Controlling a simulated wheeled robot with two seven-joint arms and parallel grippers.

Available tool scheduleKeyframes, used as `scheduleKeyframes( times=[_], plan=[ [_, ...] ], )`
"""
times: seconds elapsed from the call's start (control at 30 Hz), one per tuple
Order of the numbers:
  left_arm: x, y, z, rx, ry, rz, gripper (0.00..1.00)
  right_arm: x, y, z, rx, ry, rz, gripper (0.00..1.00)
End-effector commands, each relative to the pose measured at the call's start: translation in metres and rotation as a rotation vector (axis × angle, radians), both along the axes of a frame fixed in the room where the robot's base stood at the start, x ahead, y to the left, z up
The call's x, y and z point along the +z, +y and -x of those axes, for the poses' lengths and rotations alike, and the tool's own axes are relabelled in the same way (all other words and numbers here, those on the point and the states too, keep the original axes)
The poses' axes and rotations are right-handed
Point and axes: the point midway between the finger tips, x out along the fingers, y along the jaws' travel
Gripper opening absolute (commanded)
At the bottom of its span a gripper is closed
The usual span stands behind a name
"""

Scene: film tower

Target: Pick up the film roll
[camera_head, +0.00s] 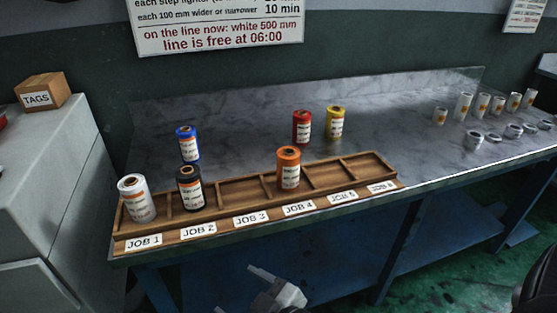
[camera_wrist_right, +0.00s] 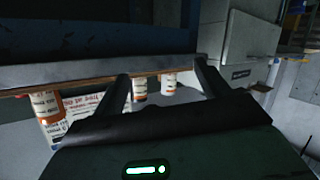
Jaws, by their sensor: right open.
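In the head view a wooden rack (camera_head: 325,178) holds upright film rolls: a white roll (camera_head: 136,198) at JOB 1, a black roll (camera_head: 190,188) at JOB 2 and an orange roll (camera_head: 289,168) at JOB 4. A blue roll (camera_head: 188,144), a red roll (camera_head: 302,127) and a yellow roll (camera_head: 335,122) stand behind the rack. My right gripper (camera_head: 236,289) is low in front of the bench, apart from the rolls. Its fingers (camera_wrist_right: 163,68) are open and empty in the wrist view, with several rolls (camera_wrist_right: 139,88) beyond them. My left gripper is out of sight.
The marble-topped bench (camera_head: 400,115) has a low back panel and a blue frame. Several pale rolls (camera_head: 463,106) and rings (camera_head: 474,140) stand at its right end. A grey cabinet (camera_head: 50,165) with a TAGS box (camera_head: 42,92) is at left. The bench's middle is clear.

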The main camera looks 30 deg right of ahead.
Motion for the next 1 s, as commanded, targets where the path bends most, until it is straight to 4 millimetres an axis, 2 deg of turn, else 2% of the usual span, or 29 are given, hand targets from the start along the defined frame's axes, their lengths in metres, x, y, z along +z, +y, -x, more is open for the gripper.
scheduleKeyframes(
  times=[0.03,0.07,0.1,0.17,0.2,0.23,0.3,0.33,0.4,0.47,0.5,0.57,0.6,0.67,0.7,0.77,0.8,0.9,1.0],
  plan=[
    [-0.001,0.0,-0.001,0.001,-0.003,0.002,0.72,0.033,0.011,-0.026,0.071,-0.194,0.116,0.75],
    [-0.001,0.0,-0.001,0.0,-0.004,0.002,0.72,0.055,0.019,-0.039,0.119,-0.328,0.204,0.75],
    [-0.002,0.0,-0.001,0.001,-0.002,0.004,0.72,0.086,0.034,-0.053,0.184,-0.521,0.329,0.75],
    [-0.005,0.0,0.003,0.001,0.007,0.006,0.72,0.132,0.059,-0.063,0.28,-0.83,0.532,0.75],
    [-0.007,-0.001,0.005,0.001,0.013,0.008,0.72,0.157,0.077,-0.063,0.342,-1.039,0.671,0.75],
    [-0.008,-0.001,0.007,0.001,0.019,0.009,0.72,0.173,0.091,-0.059,0.386,-1.196,0.775,0.75],
    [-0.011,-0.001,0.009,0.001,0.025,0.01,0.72,0.196,0.119,-0.047,0.488,-1.558,1.019,0.75],
    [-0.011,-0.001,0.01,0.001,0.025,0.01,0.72,0.2,0.129,-0.04,0.534,-1.712,1.123,0.75],
    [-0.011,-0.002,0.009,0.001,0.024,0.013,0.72,0.196,0.144,-0.028,0.648,-2.066,1.36,0.75],
    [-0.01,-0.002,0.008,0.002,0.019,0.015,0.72,0.182,0.146,-0.024,0.767,-2.358,1.555,0.75],
    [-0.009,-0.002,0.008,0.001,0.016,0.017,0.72,0.169,0.14,-0.027,-0.851,2.503,-1.649,0.75],
    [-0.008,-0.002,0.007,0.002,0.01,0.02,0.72,0.15,0.119,-0.039,-0.83,2.206,-1.447,0.75],
    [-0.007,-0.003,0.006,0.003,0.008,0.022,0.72,0.139,0.099,-0.053,-0.831,2.016,-1.315,0.75],
    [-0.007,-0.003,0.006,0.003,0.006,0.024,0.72,0.131,0.059,-0.078,-0.853,1.747,-1.125,0.75],
    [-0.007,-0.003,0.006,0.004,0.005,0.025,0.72,0.132,0.029,-0.095,-0.88,1.585,-1.008,0.75],
    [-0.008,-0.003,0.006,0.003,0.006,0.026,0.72,0.142,-0.019,-0.119,-0.935,1.371,-0.851,0.75],
    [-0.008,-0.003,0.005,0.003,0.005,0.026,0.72,0.153,-0.049,-0.131,-0.976,1.251,-0.76,0.75],
    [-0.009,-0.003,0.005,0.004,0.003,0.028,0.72,0.186,-0.113,-0.15,-1.083,1.022,-0.584,0.75],
    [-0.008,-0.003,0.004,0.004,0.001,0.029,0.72,0.214,-0.154,-0.156,-1.166,0.892,-0.48,0.75]
  ],
)
